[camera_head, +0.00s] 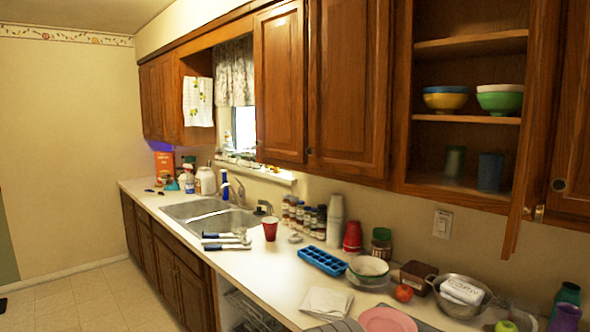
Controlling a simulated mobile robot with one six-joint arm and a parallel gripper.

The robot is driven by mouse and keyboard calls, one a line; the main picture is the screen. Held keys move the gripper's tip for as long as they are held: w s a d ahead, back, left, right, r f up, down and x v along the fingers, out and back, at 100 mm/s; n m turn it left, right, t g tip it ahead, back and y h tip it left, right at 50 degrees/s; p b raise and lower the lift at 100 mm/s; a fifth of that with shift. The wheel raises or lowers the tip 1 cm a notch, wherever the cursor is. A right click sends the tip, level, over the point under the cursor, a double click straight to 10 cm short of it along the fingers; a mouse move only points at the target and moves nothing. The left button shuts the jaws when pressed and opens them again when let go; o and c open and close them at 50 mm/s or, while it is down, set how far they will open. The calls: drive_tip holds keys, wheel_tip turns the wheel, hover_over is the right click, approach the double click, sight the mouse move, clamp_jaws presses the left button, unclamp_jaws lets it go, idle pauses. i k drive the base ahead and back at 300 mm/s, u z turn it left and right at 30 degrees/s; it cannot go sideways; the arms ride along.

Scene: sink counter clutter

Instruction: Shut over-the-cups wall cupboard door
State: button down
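The wall cupboard (401,150) at the right stands open. Its wooden door (527,150) is swung out toward me and shows nearly edge-on, at the right side of the opening. A hinge shows near its lower right. Inside, stacked bowls (499,102) sit on the middle shelf, and a green cup (454,161) and a blue cup (490,171) stand on the bottom. Stacked white cups (335,221) and red cups (352,237) stand on the counter, lower and left of the opening. My gripper is not in view.
Closed cupboard doors (350,85) adjoin the opening on the left; another (574,130) is at the right. The counter (262,283) below holds a blue ice tray (322,261), bowls, a metal colander (459,296) and bottles. The sink (205,212) is farther left.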

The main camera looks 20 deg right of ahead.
sight(352, 42)
drive_tip(key=u, duration=0.5)
drive_tip(key=i, duration=1.45)
drive_tip(key=z, duration=0.2)
